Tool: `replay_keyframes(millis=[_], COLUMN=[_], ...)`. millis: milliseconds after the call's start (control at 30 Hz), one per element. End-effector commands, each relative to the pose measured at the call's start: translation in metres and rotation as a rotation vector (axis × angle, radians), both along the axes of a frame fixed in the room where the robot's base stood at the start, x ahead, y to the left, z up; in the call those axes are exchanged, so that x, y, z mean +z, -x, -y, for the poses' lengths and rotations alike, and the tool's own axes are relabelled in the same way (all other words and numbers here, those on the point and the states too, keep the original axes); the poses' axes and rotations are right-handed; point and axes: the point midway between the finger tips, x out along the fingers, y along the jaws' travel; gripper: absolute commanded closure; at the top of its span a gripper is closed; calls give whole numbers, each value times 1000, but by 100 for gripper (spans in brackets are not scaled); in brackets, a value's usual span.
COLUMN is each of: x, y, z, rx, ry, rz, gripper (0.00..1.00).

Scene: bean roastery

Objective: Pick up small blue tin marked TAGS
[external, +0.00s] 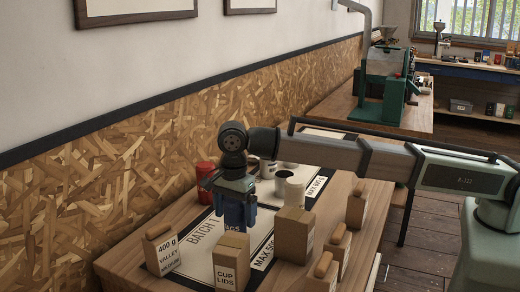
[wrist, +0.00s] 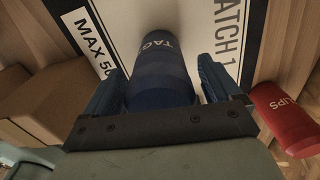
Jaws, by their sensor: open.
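The small blue tin (wrist: 160,70), with lettering beginning "TAG", stands between the two blue fingers of my gripper (wrist: 163,82) in the wrist view. The fingers are open, one on each side of it; I cannot tell whether either touches it. In the external view my gripper (external: 238,208) points down over the board, and the tin (external: 232,225) shows between the fingers with "AGS" readable. Much of the tin is hidden there by the fingers.
A red tin (wrist: 290,120), lettered "LIPS", stands close to the right finger; it also shows in the external view (external: 205,178).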

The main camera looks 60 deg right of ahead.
Motion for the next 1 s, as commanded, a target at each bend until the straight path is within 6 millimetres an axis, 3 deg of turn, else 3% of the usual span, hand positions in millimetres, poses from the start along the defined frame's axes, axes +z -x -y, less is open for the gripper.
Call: replay_keyframes(millis=[100,367,1000], x=[-13,-15,-15], y=[0,0,0], z=[0,0,0], rx=[0,0,0], ry=[0,0,0], rz=[-1,0,0], gripper=[9,10,72])
